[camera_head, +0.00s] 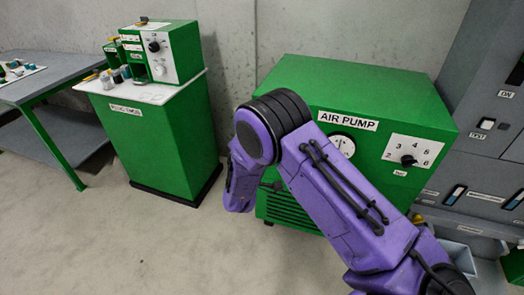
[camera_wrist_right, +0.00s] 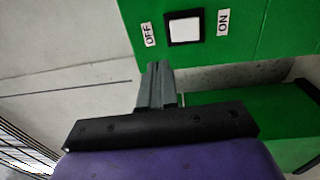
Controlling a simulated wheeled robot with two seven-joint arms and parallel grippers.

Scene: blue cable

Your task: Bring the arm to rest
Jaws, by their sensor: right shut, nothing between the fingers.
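My purple right arm (camera_head: 345,205) comes in from the lower right in the head view and bends in front of the green air pump (camera_head: 380,90). Its gripper is hidden in that view. In the right wrist view my right gripper (camera_wrist_right: 155,72) is shut, its grey fingers together with nothing between them. The fingertips show just below and left of a white square switch (camera_wrist_right: 184,30) with OFF and ON labels on a green panel (camera_wrist_right: 255,30). I cannot tell how far apart they are. My left gripper is in neither view.
A green cabinet (camera_head: 160,140) with a white top carries a green device (camera_head: 170,50). A grey table (camera_head: 60,75) with green legs stands at the far left. Grey panels (camera_head: 480,130) with switches stand at the right. The floor (camera_head: 120,240) at the lower left is clear.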

